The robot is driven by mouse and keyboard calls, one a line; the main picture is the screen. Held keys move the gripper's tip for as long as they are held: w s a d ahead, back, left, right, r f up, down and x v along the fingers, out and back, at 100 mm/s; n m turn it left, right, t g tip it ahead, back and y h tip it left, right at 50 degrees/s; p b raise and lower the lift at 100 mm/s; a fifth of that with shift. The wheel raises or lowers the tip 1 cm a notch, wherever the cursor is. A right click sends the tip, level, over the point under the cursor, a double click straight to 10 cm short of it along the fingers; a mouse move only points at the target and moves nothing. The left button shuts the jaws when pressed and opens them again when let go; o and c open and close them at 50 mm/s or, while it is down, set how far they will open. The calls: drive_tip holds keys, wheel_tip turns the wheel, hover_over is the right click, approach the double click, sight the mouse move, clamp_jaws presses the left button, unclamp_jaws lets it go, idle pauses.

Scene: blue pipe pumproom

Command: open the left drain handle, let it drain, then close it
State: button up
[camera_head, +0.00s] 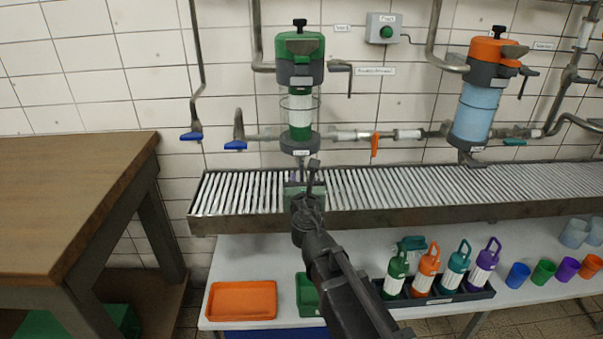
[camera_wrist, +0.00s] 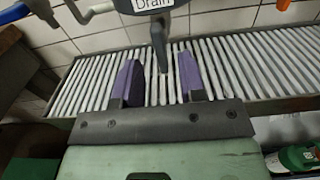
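The left drain handle (camera_wrist: 158,42) is a dark grey lever below the "Drain" label in the wrist view. It hangs down under the green-topped left filter unit (camera_head: 300,75), and in the head view it is partly hidden by my arm. My gripper (camera_wrist: 161,80) has two purple fingers spread apart, with nothing held between them. The handle shows in the gap between the fingertips, a little beyond them. I cannot tell if they touch. In the head view my gripper (camera_head: 304,178) is just below the left unit, over the slatted tray.
The slatted metal tray (camera_head: 420,188) runs along the wall under both units. An orange-topped unit (camera_head: 475,100) stands to the right. Pipes with blue (camera_head: 235,145) and orange (camera_head: 375,145) handles flank the left unit. A wooden table (camera_head: 70,200) is at left; bottles and cups are below.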

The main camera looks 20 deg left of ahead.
sight(303, 174)
drive_tip(key=x, duration=0.3)
drive_tip(key=shift+w+a, duration=0.15)
drive_tip(key=shift+w, duration=0.2)
clamp_jaws()
drive_tip(key=shift+m, duration=0.4)
drive_tip(key=m, duration=0.3)
drive_tip(key=shift+m, duration=0.4)
drive_tip(key=m, duration=0.9)
drive_tip(key=shift+f, duration=0.1)
drive_tip(key=m, duration=0.4)
drive_tip(key=shift+m, duration=0.3)
